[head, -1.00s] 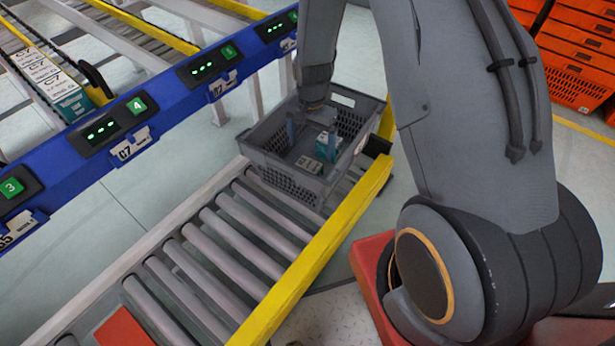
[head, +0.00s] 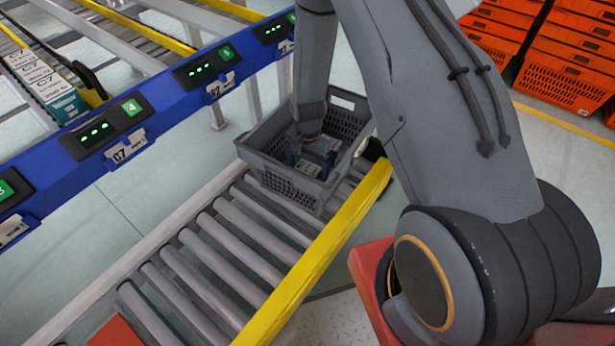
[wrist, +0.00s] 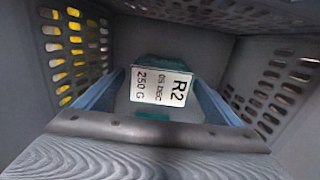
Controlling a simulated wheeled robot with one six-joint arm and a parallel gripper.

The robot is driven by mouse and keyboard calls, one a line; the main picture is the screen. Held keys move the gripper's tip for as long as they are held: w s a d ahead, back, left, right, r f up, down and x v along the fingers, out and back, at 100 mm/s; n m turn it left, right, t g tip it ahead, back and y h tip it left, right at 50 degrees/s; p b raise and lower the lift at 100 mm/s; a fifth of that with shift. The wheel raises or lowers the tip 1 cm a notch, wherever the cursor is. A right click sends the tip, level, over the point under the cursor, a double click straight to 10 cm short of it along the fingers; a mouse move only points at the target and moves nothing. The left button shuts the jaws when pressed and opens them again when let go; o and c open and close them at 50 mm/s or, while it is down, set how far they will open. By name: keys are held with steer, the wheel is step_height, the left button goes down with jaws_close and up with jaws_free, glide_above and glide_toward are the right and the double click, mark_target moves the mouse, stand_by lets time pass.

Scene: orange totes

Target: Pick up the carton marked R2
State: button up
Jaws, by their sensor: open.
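The carton marked R2 (wrist: 158,88) sits inside a grey tote in the wrist view, its white label reading R2, 05 DEC, 250 G, with teal above and below. My gripper (wrist: 155,100) is open, with one blue finger on each side of the carton. I cannot tell whether the fingers touch it. In the head view my gripper (head: 308,158) is down inside the grey tote (head: 290,188), and the carton is mostly hidden there by my arm.
The tote stands on a roller conveyor (head: 215,250) with a yellow side rail (head: 320,262). A blue rail (head: 160,105) with green-lit displays runs behind. White-labelled cartons (head: 38,78) stand on a rack at upper left. Orange crates (head: 570,55) are stacked at upper right.

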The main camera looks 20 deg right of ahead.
steer(key=c, duration=1.3)
steer(key=shift+r, duration=0.1)
